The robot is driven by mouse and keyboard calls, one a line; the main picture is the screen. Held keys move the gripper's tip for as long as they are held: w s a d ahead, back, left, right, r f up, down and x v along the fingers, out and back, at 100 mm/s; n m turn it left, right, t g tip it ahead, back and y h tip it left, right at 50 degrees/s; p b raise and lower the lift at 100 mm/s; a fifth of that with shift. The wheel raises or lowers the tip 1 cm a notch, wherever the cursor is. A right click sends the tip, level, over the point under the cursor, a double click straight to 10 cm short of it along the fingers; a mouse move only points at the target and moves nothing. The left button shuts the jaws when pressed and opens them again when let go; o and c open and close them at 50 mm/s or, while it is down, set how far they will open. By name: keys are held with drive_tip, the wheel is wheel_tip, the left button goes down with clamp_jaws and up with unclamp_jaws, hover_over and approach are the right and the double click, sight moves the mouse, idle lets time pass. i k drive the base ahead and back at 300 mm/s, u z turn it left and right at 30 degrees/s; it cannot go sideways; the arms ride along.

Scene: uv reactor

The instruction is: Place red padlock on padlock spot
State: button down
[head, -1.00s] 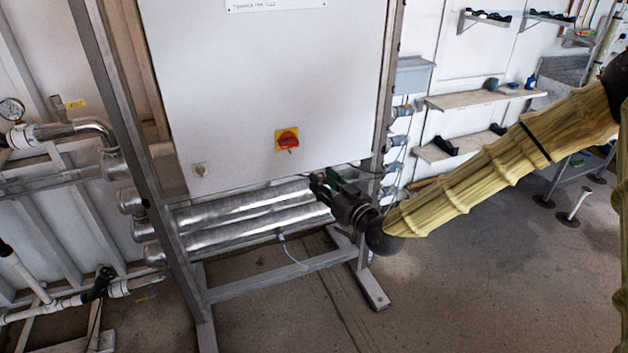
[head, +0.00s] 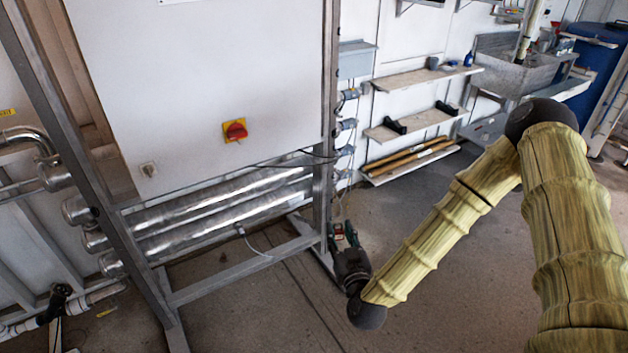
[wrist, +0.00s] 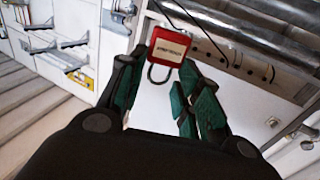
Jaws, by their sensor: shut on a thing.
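The red padlock (wrist: 170,43) with a pale label shows in the wrist view, at the tips of my fingers. Its metal shackle points down toward my palm. In the head view my gripper (head: 344,236) hangs low, by the right leg of the cabinet frame, and the padlock cannot be made out there. A red rotary switch on a yellow plate (head: 235,130) is on the cabinet front, up and left of my gripper. No marked padlock spot can be made out.
The white cabinet (head: 190,75) hangs in a metal frame (head: 328,140). Silver pipes (head: 210,205) run below it, with a thin hanging cable. Wall shelves (head: 420,80) and a metal sink (head: 520,75) stand at the back right. The floor (head: 455,265) there is clear.

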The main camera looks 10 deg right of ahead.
sight(442, 73)
drive_tip(key=z, duration=0.5)
drive_tip(key=i, duration=0.75)
drive_tip(key=z, duration=1.1)
drive_tip(key=i, duration=1.4)
drive_tip(key=z, duration=0.4)
drive_tip(key=i, duration=1.4)
drive_tip(key=u, duration=0.8)
drive_tip(key=i, duration=1.2)
drive_tip(key=u, duration=1.1)
drive_tip(key=i, duration=0.4)
drive_tip(key=u, duration=0.2)
